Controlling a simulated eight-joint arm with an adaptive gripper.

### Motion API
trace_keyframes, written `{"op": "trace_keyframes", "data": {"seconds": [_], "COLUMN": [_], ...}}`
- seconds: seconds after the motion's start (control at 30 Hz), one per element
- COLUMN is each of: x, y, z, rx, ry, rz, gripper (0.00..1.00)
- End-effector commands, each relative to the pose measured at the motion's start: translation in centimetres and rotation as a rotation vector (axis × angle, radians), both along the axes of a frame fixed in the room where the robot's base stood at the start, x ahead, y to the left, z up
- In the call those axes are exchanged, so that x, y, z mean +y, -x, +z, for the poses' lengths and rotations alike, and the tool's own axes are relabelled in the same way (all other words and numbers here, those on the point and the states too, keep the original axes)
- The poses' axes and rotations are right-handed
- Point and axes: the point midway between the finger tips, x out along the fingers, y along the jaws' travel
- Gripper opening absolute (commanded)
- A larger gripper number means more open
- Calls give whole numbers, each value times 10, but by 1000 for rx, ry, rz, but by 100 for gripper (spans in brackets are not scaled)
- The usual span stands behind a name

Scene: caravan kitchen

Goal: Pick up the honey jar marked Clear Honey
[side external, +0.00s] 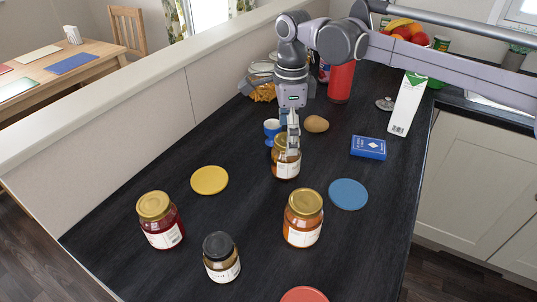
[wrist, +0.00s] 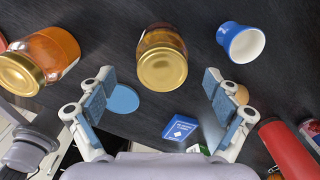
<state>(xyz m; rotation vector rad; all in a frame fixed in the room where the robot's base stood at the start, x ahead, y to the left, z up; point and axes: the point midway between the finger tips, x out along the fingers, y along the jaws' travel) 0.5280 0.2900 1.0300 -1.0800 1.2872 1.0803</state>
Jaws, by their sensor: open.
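An amber jar with a gold lid (side external: 287,168) stands on the dark worktop, directly by my gripper (side external: 291,132). In the wrist view this jar (wrist: 162,57) lies ahead between the two spread fingers of my gripper (wrist: 159,80), with nothing held. An orange jar with a gold lid (side external: 303,222) stands nearer the front; it also shows at the left of the wrist view (wrist: 48,55). A red jar with a gold lid (side external: 160,222) and a small jar with a black lid (side external: 221,258) stand at front left. I cannot read any label, so Clear Honey is not confirmed.
A blue cup (side external: 272,129) and a brown egg-shaped thing (side external: 316,124) are close behind the amber jar. A blue box (side external: 368,147), white carton (side external: 406,105) and red canister (side external: 340,82) stand further back. Yellow (side external: 209,180), blue (side external: 348,194) and red (side external: 304,295) discs lie flat.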

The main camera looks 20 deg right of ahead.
Motion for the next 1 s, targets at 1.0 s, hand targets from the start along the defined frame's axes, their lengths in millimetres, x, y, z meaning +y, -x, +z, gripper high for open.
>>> {"op": "trace_keyframes", "data": {"seconds": [1.0], "x": [1], "y": [-3], "z": [-66], "rx": [-1], "ry": [0], "rz": [1], "gripper": [67]}}
